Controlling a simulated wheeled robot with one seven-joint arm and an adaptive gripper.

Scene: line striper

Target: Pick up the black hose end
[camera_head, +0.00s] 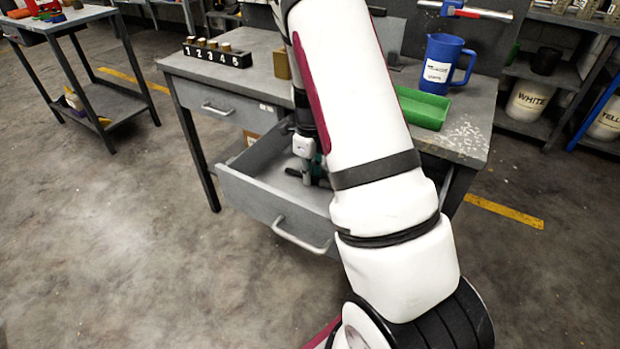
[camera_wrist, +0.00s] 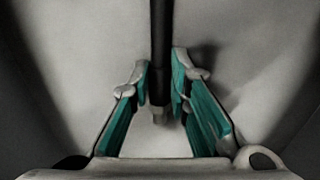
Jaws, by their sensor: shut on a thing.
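My gripper (camera_wrist: 162,82) is shut on the black hose end (camera_wrist: 160,40) in the wrist view. In the head view my gripper (camera_head: 308,176) reaches down into the open drawer (camera_head: 262,205) of the grey workbench. My arm covers much of the drawer's right part there, so the hose end is hardly visible in that view. I cannot tell whether it touches the drawer floor.
On the bench stand a numbered black block (camera_head: 217,53) with brass pieces, a blue jug (camera_head: 443,65) and a green tray (camera_head: 422,106). Open floor lies to the left.

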